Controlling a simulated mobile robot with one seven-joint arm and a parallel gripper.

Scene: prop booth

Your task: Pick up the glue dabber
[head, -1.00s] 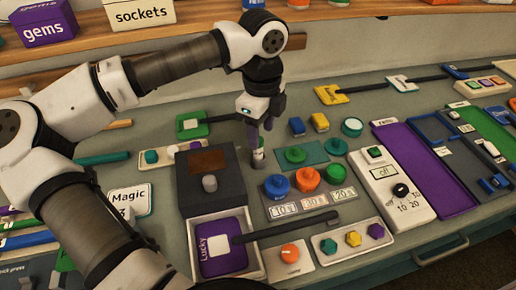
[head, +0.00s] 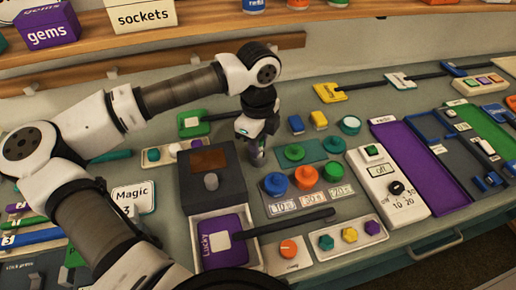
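My gripper (head: 257,157) points down over the bench, just right of the dark box with the brown window. Its fingertips are low, close to the bench top. A small pale upright item with a green part, possibly the glue dabber, stood right under the fingers earlier. It is now mostly or wholly hidden by my gripper, so I cannot tell whether the fingers are around it or closed on it. No other thing in view is clearly a glue dabber.
The dark box (head: 227,172) stands close left of my gripper. Blue, orange and green round knobs (head: 307,177) and a teal plate (head: 318,147) with green knobs lie to the right. A purple tray (head: 402,160) is farther right. Shelves with boxes run behind.

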